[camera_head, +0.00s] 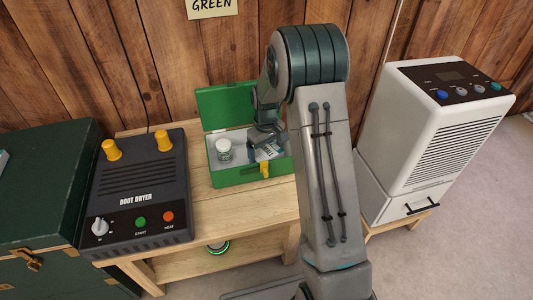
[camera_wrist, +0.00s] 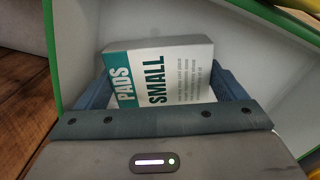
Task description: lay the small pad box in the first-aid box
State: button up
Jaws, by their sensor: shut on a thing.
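The small pad box (camera_wrist: 170,75) is white with a teal band and the words PADS and SMALL. My gripper (camera_wrist: 165,95) has a blue finger on each side of it and is shut on it. The first-aid box (camera_head: 231,180) is green with a pale inside, and its lid (camera_head: 226,107) stands open at the back. My gripper (camera_head: 264,143) reaches down into its right half in the head view. The pad box (camera_head: 269,152) shows partly there, within the walls. Whether it touches the floor of the box I cannot tell.
A white jar (camera_head: 224,150) stands in the left part of the first-aid box. A yellow latch (camera_head: 264,170) is on its front. A boot dryer (camera_head: 139,190) is to the left on the wooden bench (camera_head: 230,215). A white appliance (camera_head: 430,140) stands right.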

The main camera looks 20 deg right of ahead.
aim_at(266, 151)
jog(key=shift+r, duration=0.1)
jog(key=o, duration=0.7)
jog(key=shift+f, duration=0.2)
jog(key=shift+r, duration=0.1)
notch_tip(266, 151, up, 8)
jog(key=p, duration=0.3)
jog(key=shift+s, duration=0.1)
jog(key=s+r+m, duration=0.1)
jog(key=s+r, duration=0.2)
jog(key=s, duration=0.6)
jog(key=s+a+r+m, duration=0.1)
jog(key=s+r, duration=0.3)
jog(key=s, duration=0.5)
jog(key=s+a+r+m+t, duration=0.1)
jog(key=s+r+m, duration=0.1)
jog(key=s, duration=0.7)
jog(key=shift+s+a+r, duration=0.15)
jog(key=shift+a+r, duration=0.1)
jog(key=shift+r, duration=0.6)
